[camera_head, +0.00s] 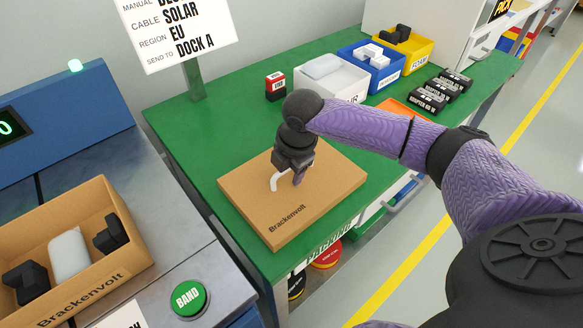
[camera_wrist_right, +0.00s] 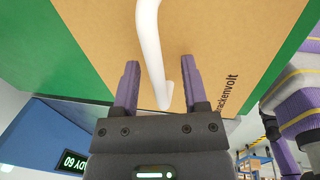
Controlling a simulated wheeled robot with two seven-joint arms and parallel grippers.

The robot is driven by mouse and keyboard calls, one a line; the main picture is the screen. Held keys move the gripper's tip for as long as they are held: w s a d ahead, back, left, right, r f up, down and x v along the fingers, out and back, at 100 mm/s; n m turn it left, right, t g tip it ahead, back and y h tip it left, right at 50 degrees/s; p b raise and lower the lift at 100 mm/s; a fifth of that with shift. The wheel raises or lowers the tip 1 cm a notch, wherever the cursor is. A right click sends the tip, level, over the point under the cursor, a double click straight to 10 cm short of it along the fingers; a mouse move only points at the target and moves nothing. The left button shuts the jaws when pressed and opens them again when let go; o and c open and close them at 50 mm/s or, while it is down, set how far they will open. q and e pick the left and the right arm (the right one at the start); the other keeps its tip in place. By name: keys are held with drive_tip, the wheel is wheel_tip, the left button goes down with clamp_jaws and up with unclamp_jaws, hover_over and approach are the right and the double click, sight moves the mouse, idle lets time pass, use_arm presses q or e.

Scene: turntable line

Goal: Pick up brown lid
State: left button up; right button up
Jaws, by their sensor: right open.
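The brown lid (camera_head: 330,180) is a flat cardboard square marked "Brackenvolt" with a white handle (camera_head: 275,182). It lies on the green table (camera_head: 232,130). My right gripper (camera_head: 286,180) is over the lid at the handle. In the right wrist view the gripper (camera_wrist_right: 160,80) is open, with its purple fingers on either side of the white handle (camera_wrist_right: 150,40), apart from it. The brown lid (camera_wrist_right: 215,45) fills the upper part of that view. I cannot tell how far the fingertips are from the lid surface. My left gripper is not in view.
An open Brackenvolt box (camera_head: 118,205) with black pieces and a white item stands on the grey counter at left, near a green BAND button (camera_head: 188,298). Behind the lid are a small red-black box (camera_head: 275,86), white, blue and yellow bins (camera_head: 415,50), and black boxes (camera_head: 432,97).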

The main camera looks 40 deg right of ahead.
drive_tip(key=shift+r, duration=0.1)
clamp_jaws()
